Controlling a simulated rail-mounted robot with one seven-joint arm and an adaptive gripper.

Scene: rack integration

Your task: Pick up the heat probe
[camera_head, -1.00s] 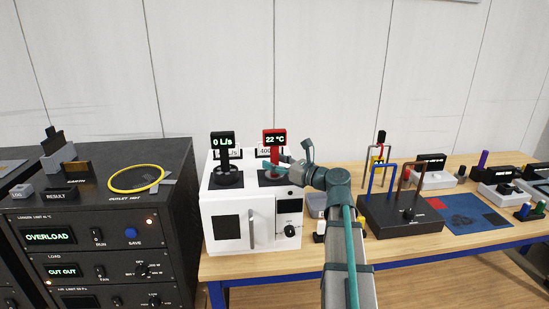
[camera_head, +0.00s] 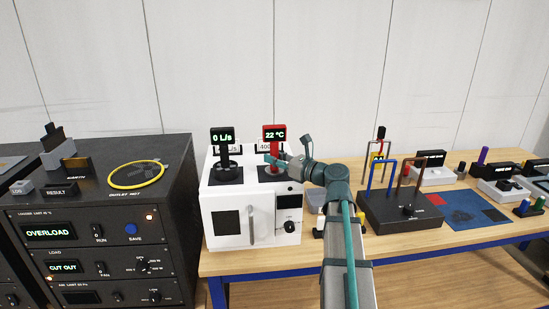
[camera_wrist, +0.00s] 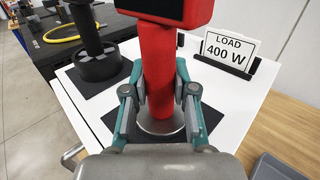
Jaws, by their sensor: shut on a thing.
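The heat probe (camera_head: 274,137) is a red upright tool with a display reading 22 °C. It stands on a dark pad on top of a white box (camera_head: 235,190). In the wrist view its red handle (camera_wrist: 158,65) rises between my fingers above a round metallic base. My gripper (camera_wrist: 160,105) is shut on the red handle, with teal fingers on both sides. In the head view my gripper (camera_head: 275,160) reaches the probe from the right, and the fingers partly cover its lower part. The probe's base still appears at pad level.
A black meter reading 0 L/s (camera_head: 222,138) stands left of the probe on the same box. A "LOAD 400 W" sign (camera_wrist: 228,50) stands behind right. A black rack with a yellow ring (camera_head: 136,175) is at left. Several devices fill the bench at right.

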